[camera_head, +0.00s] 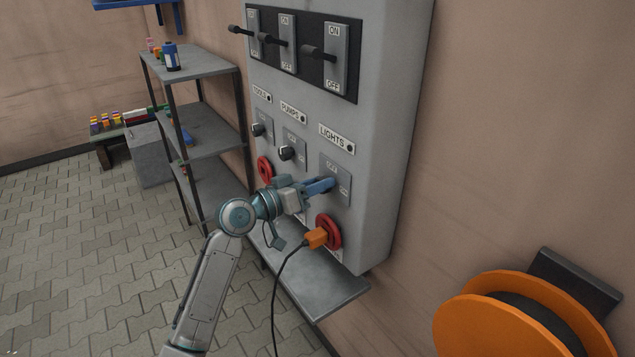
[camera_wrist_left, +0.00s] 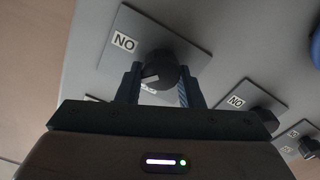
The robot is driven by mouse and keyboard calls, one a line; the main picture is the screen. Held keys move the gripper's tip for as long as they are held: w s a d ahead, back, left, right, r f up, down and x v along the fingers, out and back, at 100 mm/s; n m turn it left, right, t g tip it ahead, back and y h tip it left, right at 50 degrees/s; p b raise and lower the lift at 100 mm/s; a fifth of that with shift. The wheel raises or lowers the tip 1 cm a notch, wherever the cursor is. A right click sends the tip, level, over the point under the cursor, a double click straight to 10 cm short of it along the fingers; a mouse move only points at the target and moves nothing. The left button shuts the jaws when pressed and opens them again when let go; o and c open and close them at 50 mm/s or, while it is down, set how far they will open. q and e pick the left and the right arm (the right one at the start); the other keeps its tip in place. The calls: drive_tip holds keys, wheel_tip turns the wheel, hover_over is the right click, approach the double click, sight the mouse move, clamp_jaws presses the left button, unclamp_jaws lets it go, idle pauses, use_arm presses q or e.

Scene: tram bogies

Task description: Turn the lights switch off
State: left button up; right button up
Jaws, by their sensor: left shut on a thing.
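The lights switch is a dark rotary knob (camera_wrist_left: 158,68) on a grey plate (camera_head: 342,171) under the "LIGHTS" label (camera_head: 336,139) on the grey cabinet. My left gripper (camera_head: 322,187) is at this plate, shut on the knob, and hides most of it in the head view. In the left wrist view, one finger (camera_wrist_left: 132,82) is on each side of the knob. The picture is upside down there, so "ON" reads reversed (camera_wrist_left: 124,42). A white mark on the knob faces lower left there; the other label is mostly hidden. My right gripper is out of view.
Knobs for tools (camera_head: 258,130) and pumps (camera_head: 287,153) sit to the left. Several black levers (camera_head: 318,53) stick out above. An orange plug (camera_head: 316,238) with a black cable sits in a red socket (camera_head: 330,228) below, over a grey ledge (camera_head: 315,278).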

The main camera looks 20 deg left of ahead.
use_arm(q)
drive_tip(key=n+p, duration=0.2)
drive_tip(key=n, duration=0.2)
drive_tip(key=n+p, duration=0.1)
drive_tip(key=n, duration=0.3)
drive_tip(key=shift+w+a+f+p, duration=0.1)
drive_tip(key=shift+w+a+p, duration=0.05)
drive_tip(key=shift+p, duration=0.2)
drive_tip(key=shift+n, duration=0.4)
drive_tip(key=o, duration=1)
drive_tip(key=shift+c, duration=0.2)
drive_tip(key=shift+f, duration=0.1)
